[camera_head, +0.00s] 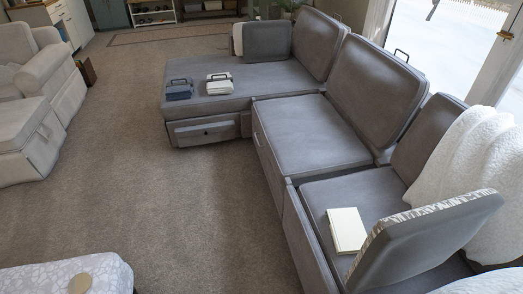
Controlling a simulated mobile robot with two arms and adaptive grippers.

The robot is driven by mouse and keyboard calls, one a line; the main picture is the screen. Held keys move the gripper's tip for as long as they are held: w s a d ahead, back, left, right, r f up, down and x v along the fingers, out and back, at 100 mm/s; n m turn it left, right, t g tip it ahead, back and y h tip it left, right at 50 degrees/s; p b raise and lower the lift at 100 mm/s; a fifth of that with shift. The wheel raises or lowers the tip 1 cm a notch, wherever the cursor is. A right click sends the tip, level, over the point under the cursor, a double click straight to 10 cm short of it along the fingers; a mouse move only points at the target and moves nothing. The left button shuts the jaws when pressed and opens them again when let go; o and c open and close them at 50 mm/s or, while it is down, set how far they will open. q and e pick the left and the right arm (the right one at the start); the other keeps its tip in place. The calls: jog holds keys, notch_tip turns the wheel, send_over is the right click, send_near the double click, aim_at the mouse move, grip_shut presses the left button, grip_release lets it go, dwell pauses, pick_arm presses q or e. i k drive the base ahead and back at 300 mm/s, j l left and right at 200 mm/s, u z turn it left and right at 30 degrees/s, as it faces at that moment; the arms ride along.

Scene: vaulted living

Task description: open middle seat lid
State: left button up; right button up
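The grey sectional sofa has a middle seat whose lid (305,135) lies flat between the chaise and the near seat. It looks level with its frame, with no opening visible around it. The middle backrest (372,84) stands upright behind the lid. Nothing lies on the lid. Neither of my grippers is in view.
The chaise (240,85) holds a blue case (179,90), a white case (219,84) and cushions. A cream book (346,230) lies on the near seat beside a tilted grey panel (426,240). Carpet (190,200) before the sofa is clear. A patterned ottoman (45,278) stands near left.

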aim_at(303, 136)
jog(key=i+j+z, duration=0.25)
jog(key=z, duration=0.2)
jog(key=i+j+z, duration=0.55)
jog(key=j+z, duration=0.3)
jog(key=i+j+z, duration=0.15)
jog(key=j+z, duration=0.25)
